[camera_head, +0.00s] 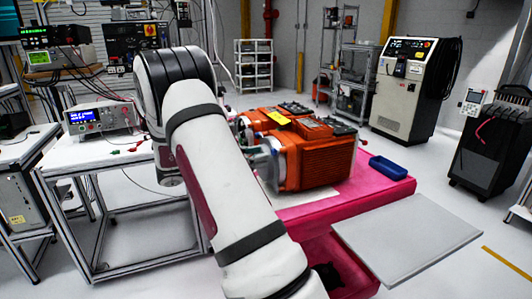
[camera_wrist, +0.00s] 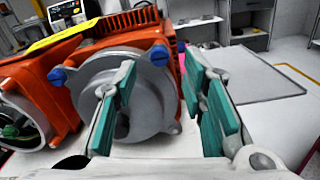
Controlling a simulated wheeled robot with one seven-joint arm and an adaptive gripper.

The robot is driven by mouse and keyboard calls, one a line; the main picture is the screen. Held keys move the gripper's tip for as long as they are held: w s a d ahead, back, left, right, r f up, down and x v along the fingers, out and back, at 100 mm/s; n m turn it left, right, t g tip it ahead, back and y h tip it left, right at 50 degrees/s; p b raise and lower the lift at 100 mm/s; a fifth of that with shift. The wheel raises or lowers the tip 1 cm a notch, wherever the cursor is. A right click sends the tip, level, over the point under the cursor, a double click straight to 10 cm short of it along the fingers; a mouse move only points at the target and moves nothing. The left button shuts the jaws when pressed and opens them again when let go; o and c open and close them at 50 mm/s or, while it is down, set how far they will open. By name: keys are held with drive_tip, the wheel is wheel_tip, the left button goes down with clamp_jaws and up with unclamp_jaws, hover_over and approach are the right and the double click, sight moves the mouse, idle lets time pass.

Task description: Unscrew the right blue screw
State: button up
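In the wrist view, an orange servo housing (camera_wrist: 172,20) carries a round grey flange (camera_wrist: 150,97) with a hole near its middle. The right blue screw (camera_wrist: 160,55) sits at the flange's upper right edge, and the left blue screw (camera_wrist: 57,76) at its upper left. My gripper (camera_wrist: 160,82) is open, with teal-padded fingers spread in front of the flange and nothing between them. The right screw shows between the fingertips, apparently untouched.
A small blue tray (camera_head: 387,168) lies on the table's right side. A grey panel (camera_head: 410,240) extends at the front right. A cart with a power supply (camera_head: 100,118) stands left of my arm. A yellow label (camera_head: 278,117) lies on the orange unit.

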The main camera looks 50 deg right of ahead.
sight(272, 153)
drive_tip(key=shift+x, duration=1.7)
clamp_jaws()
